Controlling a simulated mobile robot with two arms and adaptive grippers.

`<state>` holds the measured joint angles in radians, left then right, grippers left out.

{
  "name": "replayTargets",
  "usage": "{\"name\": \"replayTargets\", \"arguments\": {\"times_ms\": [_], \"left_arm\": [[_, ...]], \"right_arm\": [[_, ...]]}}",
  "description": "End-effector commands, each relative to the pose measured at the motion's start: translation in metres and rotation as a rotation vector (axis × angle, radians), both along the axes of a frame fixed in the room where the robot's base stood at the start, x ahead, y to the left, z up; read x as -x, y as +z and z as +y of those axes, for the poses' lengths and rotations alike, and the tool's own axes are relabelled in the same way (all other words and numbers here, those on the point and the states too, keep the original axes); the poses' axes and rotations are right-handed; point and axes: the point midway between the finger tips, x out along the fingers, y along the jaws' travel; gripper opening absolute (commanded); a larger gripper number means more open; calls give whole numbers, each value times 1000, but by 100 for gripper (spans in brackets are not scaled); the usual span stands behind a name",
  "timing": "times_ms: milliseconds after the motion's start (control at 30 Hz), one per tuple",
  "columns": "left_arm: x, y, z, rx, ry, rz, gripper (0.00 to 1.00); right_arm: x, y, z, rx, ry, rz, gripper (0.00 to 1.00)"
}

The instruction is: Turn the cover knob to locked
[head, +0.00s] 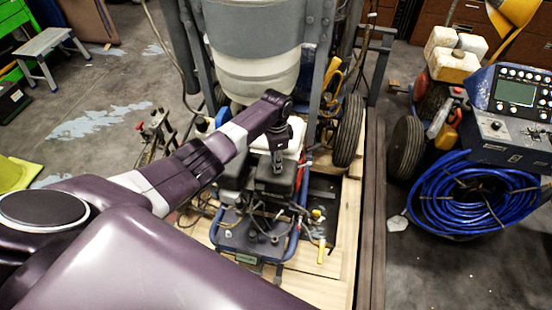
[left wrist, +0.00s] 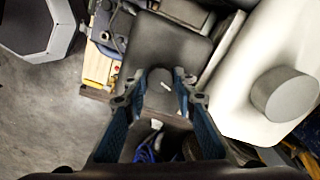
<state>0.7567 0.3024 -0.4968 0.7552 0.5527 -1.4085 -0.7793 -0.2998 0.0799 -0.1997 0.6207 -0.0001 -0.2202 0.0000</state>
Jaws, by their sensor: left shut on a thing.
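The cover knob (left wrist: 158,97) is dark and rounded, with a small white mark. It shows in the left wrist view between the two fingers of my left gripper (left wrist: 162,78), near their tips. The gripper is shut on it. The dark grey cover (left wrist: 165,42) lies around and beyond the knob. In the head view my left gripper (head: 277,163) reaches down onto the dark engine area of the line striper (head: 250,238); the knob is too small or hidden to make out there. My right gripper is not in view.
A white tank (left wrist: 240,105) with a grey cap (left wrist: 285,94) stands close beside the gripper. A large grey drum (head: 255,60) on a frame is behind. A blue hose coil (head: 470,195) and a control panel (head: 515,100) are at right. Floor at left is mostly open.

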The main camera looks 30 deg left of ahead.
Motion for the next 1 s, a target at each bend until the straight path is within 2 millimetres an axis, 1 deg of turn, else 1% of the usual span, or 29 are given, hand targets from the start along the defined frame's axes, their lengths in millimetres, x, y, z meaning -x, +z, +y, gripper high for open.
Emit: {"name": "replayTargets", "arguments": {"times_ms": [33, 100, 400, 633, 1000], "left_arm": [[0, 3, -1, 2, 40, 0, 1], [0, 2, -1, 2, 98, 0, 1], [-1, 1, -1, 1, 277, -1, 1], [-1, 1, 0, 0, 344, -2, 1], [-1, 1, 0, 0, 361, -2, 1]], "right_arm": [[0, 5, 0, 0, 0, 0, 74], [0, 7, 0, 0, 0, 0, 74], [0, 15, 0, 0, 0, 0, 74], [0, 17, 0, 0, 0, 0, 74], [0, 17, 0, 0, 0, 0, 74]]}}
